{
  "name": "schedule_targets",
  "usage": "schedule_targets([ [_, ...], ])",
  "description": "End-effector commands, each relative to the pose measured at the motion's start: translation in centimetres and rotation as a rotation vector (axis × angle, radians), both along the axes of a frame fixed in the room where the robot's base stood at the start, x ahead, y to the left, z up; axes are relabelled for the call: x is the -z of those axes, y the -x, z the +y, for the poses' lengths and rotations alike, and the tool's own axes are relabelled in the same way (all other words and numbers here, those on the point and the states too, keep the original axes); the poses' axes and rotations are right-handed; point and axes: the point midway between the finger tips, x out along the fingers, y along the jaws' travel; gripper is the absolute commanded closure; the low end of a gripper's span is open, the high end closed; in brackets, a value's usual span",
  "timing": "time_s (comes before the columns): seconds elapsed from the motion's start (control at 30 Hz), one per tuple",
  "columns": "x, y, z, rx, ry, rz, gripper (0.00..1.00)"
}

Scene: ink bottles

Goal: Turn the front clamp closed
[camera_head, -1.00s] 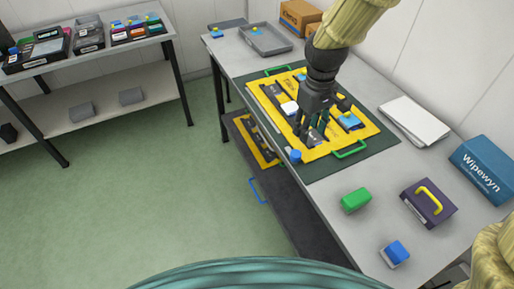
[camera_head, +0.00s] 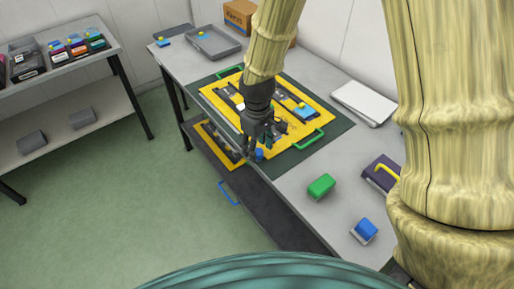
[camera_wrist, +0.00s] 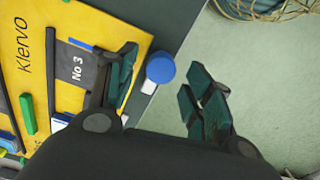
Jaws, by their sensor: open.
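The front clamp shows as a round blue knob (camera_wrist: 160,68) with a white piece beside it, at the edge of the yellow board (camera_wrist: 105,20). In the head view the blue knob (camera_head: 259,154) sits at the front edge of the yellow board (camera_head: 322,112) and is partly hidden by my fingers. My gripper (camera_head: 253,148) is open and low over this edge. In the wrist view my gripper (camera_wrist: 163,90) has one finger on each side of the knob, the left one closer. Whether either finger touches it I cannot tell.
A green block (camera_head: 321,187) and a blue block (camera_head: 364,231) lie on the table (camera_head: 290,195) to the right. A green handle (camera_head: 305,141) stands at the board's near end. A lower shelf (camera_head: 255,205) is below the table, with green floor left of it.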

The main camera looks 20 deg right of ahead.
Motion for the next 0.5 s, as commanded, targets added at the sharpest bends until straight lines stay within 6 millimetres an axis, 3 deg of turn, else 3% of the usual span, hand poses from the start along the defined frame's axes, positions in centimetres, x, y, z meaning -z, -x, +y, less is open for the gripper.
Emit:
schedule_targets([
  [0.2, 1.3, 0.0, 0.0, -0.001, 0.0, 0.0, 0.49],
  [0.5, 1.6, 0.0, 0.0, 0.0, 0.0, 0.0, 0.49],
])
